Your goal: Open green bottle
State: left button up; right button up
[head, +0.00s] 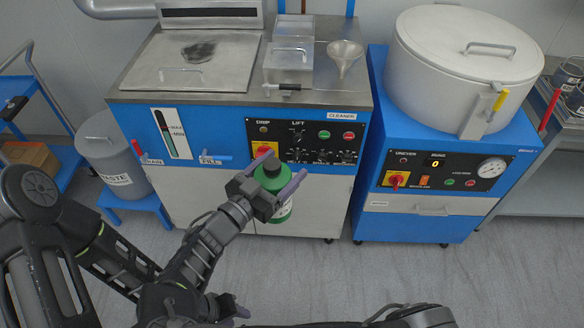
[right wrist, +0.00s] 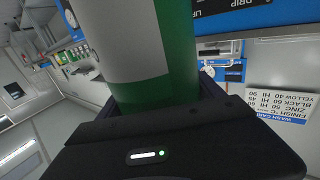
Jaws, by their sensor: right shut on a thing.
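The green bottle (head: 274,178) is held upright in front of the blue-and-white cleaner machine, its darker top facing up. It has a white label, and its green side and pale label fill the middle of the right wrist view (right wrist: 178,50). My right gripper (head: 280,184) is shut on the bottle's body, with a purple-grey finger on either side. My left gripper (head: 232,308) is low in the head view, apart from the bottle and partly hidden by dark arm links. Its finger opening is not clear.
The cleaner machine (head: 250,125) has a funnel (head: 344,56) and a metal box (head: 290,62) on top. A round white vessel (head: 462,55) stands on a blue cabinet at right. A grey waste bin (head: 112,150) stands at left. Floor is clear at lower right.

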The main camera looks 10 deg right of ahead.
jog(key=shift+r, duration=0.1)
grip_shut()
jog(key=shift+d, duration=0.3)
jog(key=s+d+f, duration=0.2)
jog(key=d, duration=0.6)
jog(key=shift+d, duration=0.35)
